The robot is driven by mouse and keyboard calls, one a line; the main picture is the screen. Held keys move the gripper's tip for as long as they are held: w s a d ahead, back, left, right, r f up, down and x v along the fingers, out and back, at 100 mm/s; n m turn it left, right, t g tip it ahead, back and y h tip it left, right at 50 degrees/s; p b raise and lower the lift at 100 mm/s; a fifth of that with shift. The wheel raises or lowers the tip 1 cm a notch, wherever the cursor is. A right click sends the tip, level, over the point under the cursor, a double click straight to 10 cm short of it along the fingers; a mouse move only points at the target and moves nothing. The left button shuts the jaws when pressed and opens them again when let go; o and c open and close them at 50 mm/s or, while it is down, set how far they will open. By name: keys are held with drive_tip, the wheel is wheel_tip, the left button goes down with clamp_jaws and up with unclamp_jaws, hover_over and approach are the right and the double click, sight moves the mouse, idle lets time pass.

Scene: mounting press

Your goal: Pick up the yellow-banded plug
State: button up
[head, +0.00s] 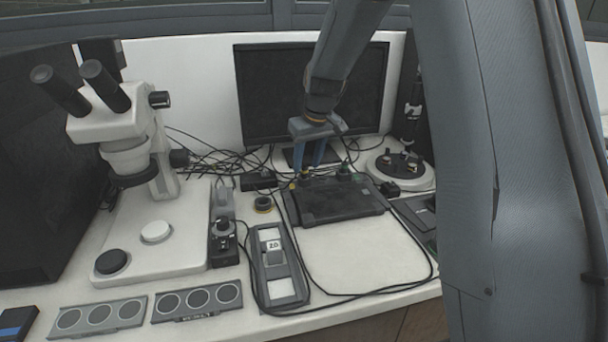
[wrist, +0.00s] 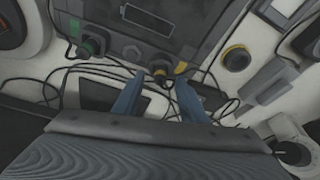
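A dark plug with a yellow band (wrist: 159,68) sits at the edge of the dark box (wrist: 120,30), with a yellow patch beside it on the box. In the head view the plug (head: 305,173) is small at the box's back edge, partly hidden by a finger. My gripper (wrist: 158,88) is open, its two blue fingers apart and pointing at that edge. The plug shows between and just beyond the fingertips; I see no grip on it. In the head view my gripper (head: 309,164) is above the back edge of the box (head: 345,205).
A green-banded plug (wrist: 92,44) is on the same box edge. A black round piece with a yellow ring (head: 264,204) lies left of the box. Loose cables (head: 215,160) and a monitor (head: 350,75) are behind. A microscope (head: 125,150) stands left.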

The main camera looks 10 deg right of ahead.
sight(305, 175)
drive_tip(key=shift+x, duration=1.15)
clamp_jaws()
